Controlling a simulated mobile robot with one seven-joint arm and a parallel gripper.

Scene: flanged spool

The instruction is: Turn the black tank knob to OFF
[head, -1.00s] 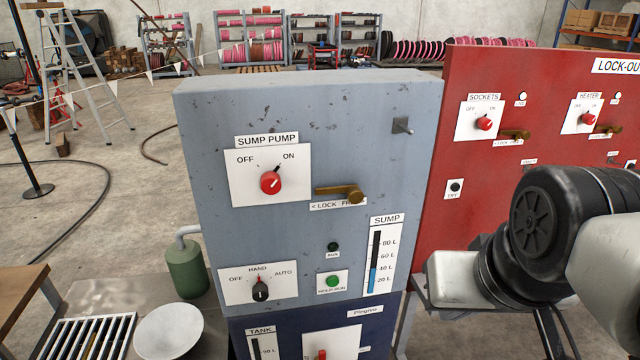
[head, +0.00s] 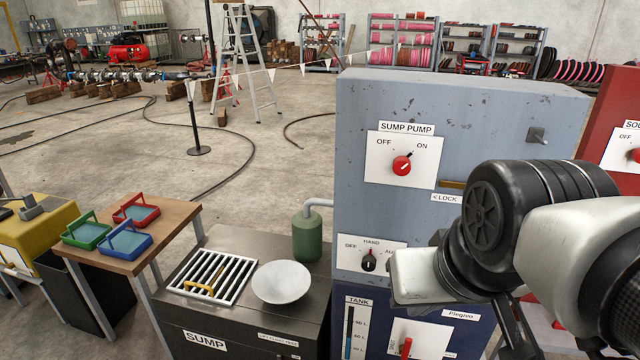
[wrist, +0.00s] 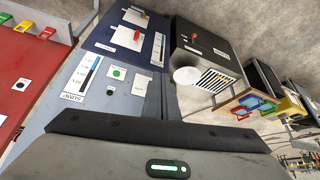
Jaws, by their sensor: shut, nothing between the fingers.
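The lower blue tank panel (head: 446,333) has a TANK gauge (head: 349,330) and a red handle (head: 406,347) on a white plate. In the wrist view, which sees the cabinet upside down, a small black knob (wrist: 137,11) shows beyond the red handle (wrist: 135,35); its setting is too small to read. A different black knob (head: 369,262), with OFF, HAND and AUTO labels, sits on the grey sump panel above and points near HAND. My gripper (wrist: 165,135) shows as a dark body along the bottom of the wrist view, shut and empty, apart from the knobs. Its fingertips are not clear.
The grey cabinet (head: 450,105) carries a red SUMP PUMP knob (head: 402,166). A dark sump box (head: 250,333) with a grate, a white dish (head: 281,283) and a green bottle (head: 307,237) stands left of it. A red cabinet (head: 603,105) is at right.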

